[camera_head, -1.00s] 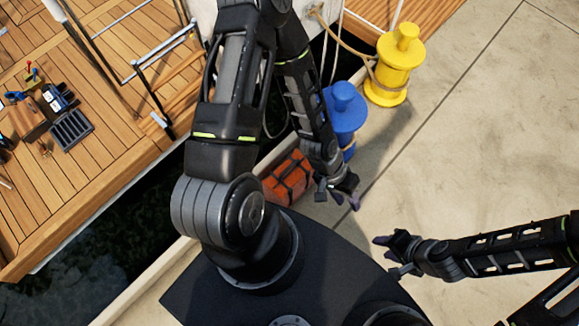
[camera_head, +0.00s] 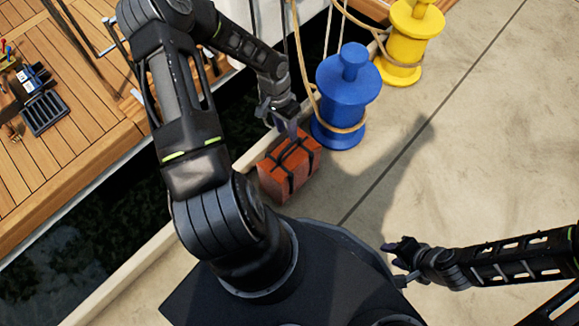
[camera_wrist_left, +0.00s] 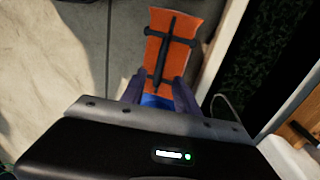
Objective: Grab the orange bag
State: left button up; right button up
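The orange bag (camera_head: 288,168) with black straps stands on the pale dock floor at its edge, beside the blue bollard. My left gripper (camera_head: 287,128) is just above and behind the bag's far end in the head view. In the left wrist view the bag (camera_wrist_left: 185,30) lies beyond the two fingertips (camera_wrist_left: 158,88), which are apart with nothing seen between them but the floor, bag and a bit of blue behind. I cannot tell whether they touch the bag. My right gripper (camera_head: 392,252) is at the lower right, away from the bag; its finger opening is unclear.
The blue bollard (camera_head: 347,85) with rope stands right behind the bag. A yellow bollard (camera_head: 410,40) is farther back. Dark water (camera_head: 100,230) and the wooden boat deck (camera_head: 75,155) lie to the left, past the dock edge. The dock at right is clear.

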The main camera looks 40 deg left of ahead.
aim_at(290, 144)
pick_arm(q)
jog(key=shift+d+f+b, duration=0.15)
jog(key=shift+f+b, duration=0.15)
jog(key=shift+f, duration=0.35)
jog(key=shift+d+f+b, duration=0.15)
jog(key=shift+f+b, duration=0.1)
jog(key=shift+f, duration=0.4)
jog(key=shift+f, duration=0.1)
jog(key=f+b, duration=0.1)
jog(key=f, duration=0.1)
jog(key=d+f+b, duration=0.1)
jog(key=f+b, duration=0.1)
jog(key=f, duration=0.1)
jog(key=shift+s, duration=0.2)
jog(key=shift+c, duration=0.4)
grip_shut()
jog(key=shift+r, duration=0.1)
dwell(0.3)
